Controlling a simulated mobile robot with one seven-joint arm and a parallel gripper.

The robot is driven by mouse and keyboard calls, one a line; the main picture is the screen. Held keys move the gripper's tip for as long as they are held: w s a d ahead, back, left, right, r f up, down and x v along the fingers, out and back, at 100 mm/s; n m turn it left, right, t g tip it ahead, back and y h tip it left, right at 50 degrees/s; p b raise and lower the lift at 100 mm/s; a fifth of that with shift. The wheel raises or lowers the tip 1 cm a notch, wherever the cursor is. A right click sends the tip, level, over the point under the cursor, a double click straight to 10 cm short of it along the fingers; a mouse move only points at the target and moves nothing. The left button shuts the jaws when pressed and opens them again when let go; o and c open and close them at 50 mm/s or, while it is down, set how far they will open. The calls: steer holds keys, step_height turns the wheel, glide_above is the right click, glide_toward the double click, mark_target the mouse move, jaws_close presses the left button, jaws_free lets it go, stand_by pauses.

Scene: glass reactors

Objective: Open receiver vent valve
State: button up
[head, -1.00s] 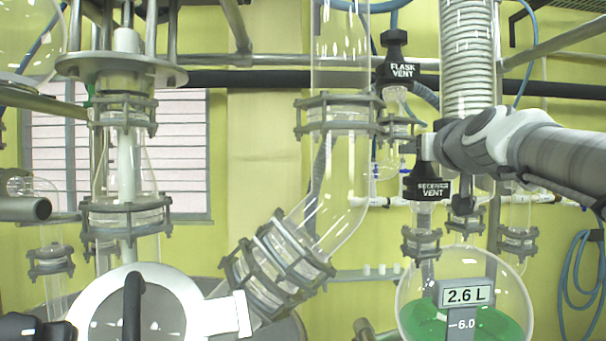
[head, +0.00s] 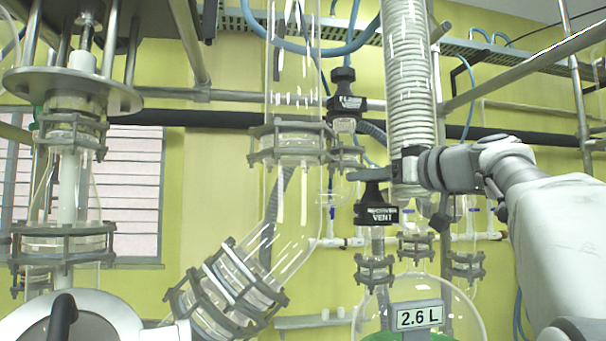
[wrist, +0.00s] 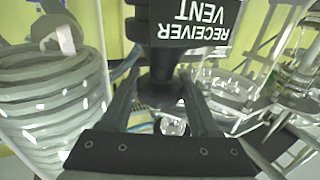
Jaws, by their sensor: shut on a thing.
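The receiver vent valve (head: 376,214) is a black block with a white "RECEIVER VENT" label, on the neck of the round receiver flask at the lower right of the head view. My gripper (head: 368,175) reaches in from the right at the valve's top. In the wrist view, the valve's label block (wrist: 190,22) shows upside down at the top. My gripper's two fingers (wrist: 165,100) are on either side of the black tapered knob below it and are shut on it.
The flask vent valve (head: 347,100) stands behind and above. A coiled glass condenser (head: 412,110) rises close beside my gripper; its coil (wrist: 45,100) fills the wrist view's left. The receiver flask (head: 470,315) bears a "2.6 L" display. A wide glass pipe (head: 292,190) stands left.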

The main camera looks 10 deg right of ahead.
steer(key=shift+r+n+g+y+p, duration=0.1)
steer(key=shift+n+g+y+p, duration=0.3)
steer(key=shift+n+y+p, duration=0.3)
steer(key=shift+y, duration=0.4)
steer(key=o, duration=1.1)
steer(key=v, duration=1.7)
steer(key=shift+s+d+r, duration=0.1)
steer(key=shift+s+r, duration=0.05)
